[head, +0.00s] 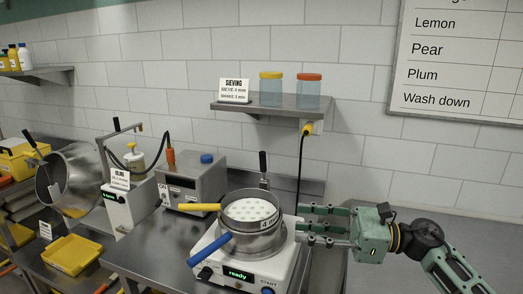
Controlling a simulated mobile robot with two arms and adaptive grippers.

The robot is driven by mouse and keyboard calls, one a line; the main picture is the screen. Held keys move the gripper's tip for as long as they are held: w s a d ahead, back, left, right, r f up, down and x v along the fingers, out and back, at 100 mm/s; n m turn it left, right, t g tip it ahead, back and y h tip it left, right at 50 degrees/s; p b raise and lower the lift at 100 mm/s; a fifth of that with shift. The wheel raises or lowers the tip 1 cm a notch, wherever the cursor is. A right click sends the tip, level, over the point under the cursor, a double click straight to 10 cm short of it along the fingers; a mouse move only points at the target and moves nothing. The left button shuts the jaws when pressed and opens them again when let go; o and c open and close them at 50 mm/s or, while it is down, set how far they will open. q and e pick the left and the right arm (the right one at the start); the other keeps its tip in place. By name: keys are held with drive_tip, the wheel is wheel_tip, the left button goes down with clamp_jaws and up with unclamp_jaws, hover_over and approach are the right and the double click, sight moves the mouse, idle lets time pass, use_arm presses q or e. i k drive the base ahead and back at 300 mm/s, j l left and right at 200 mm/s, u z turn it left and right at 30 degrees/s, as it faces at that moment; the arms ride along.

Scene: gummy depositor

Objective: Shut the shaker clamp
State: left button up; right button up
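The shaker (285,262) is a white machine on the steel bench, and its green display reads "ready". A round metal sieve stack (252,243) sits on top, with a white perforated disc inside. A yellow handle (194,207) and a blue handle (210,247) stick out to its left. The clamp lever (263,164), with a black grip, stands upright behind the stack and looks raised. My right gripper (303,224) is just right of the stack, fingers pointing left, spread open with nothing between them. Whether it touches the stack is unclear. My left gripper is out of view.
A grey box with a blue knob (195,180) stands behind left on the bench. A tilted metal pan (72,180) and yellow tray (69,254) are at left. A wall shelf (277,108) holds two jars and a sign. A black cable hangs behind the shaker.

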sight(263, 155)
drive_tip(key=i, duration=1.05)
